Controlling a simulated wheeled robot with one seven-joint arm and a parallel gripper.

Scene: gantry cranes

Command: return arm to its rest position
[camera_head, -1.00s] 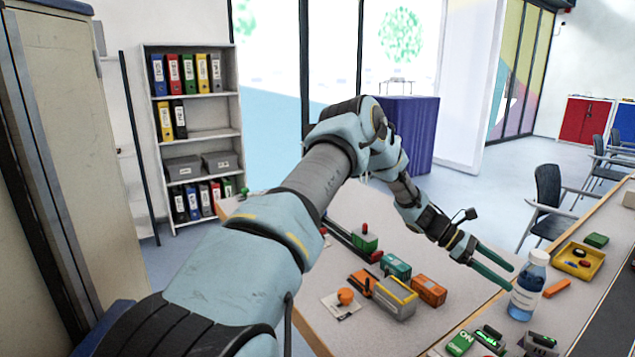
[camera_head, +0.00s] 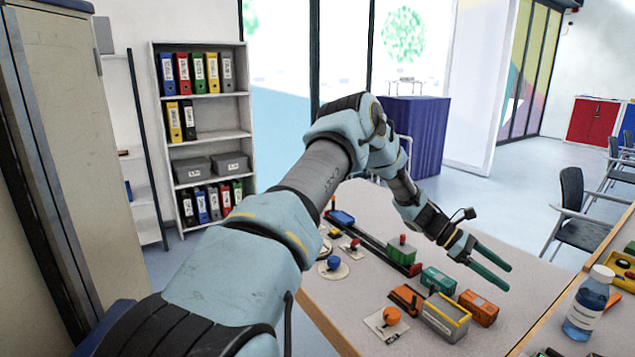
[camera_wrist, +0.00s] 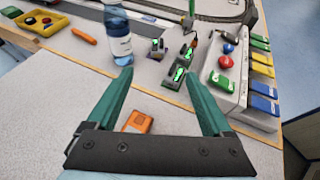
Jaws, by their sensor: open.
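My gripper (camera_head: 488,268) is open and empty, with two green fingers held above the table. In the wrist view my gripper (camera_wrist: 160,100) shows its fingers spread wide with nothing between them but table and objects farther off. My arm reaches across the head view from the lower left, bent at the elbow, with the forearm pointing down to the right. The gripper is above and to the right of an orange block (camera_head: 478,308) and a yellow and grey container (camera_head: 446,317).
A water bottle (camera_head: 587,303) stands at the right. A teal block (camera_head: 438,281), a red-and-green piece (camera_head: 402,248) on a dark rail, and orange (camera_head: 392,315) and blue (camera_head: 333,263) knobs lie on the table. A shelf (camera_head: 205,145) with binders stands behind, a tall cabinet (camera_head: 75,170) at left.

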